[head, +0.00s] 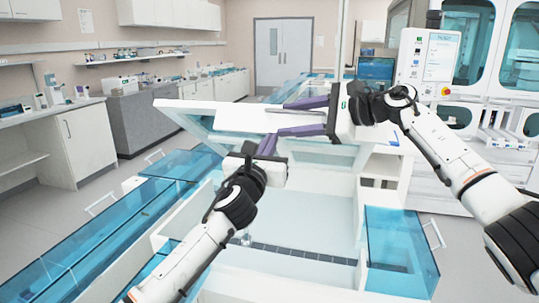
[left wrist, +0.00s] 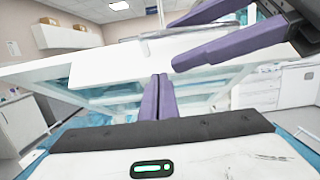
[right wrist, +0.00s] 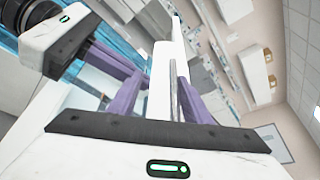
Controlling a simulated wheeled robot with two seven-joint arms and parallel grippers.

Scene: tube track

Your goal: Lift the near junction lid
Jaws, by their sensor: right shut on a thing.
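The junction lid (head: 215,110), a white frame with clear blue-tinted panes, is raised and tilted above the open white junction box (head: 310,205). My right gripper (head: 281,118) is shut on the lid's white edge, one purple finger on each side of it. The right wrist view shows the white edge (right wrist: 163,85) between the fingers (right wrist: 160,92). My left gripper (head: 268,138) is lower, in front of the lid and over the box. In the left wrist view its fingers (left wrist: 158,80) are together with nothing between them, and the lid (left wrist: 130,65) is beyond them.
Blue-covered track sections (head: 130,215) run along the left, and another blue cover (head: 398,240) is at the right of the box. A counter with a grey cabinet (head: 165,125) stands at the left wall. A white machine with a screen (head: 432,60) is at back right.

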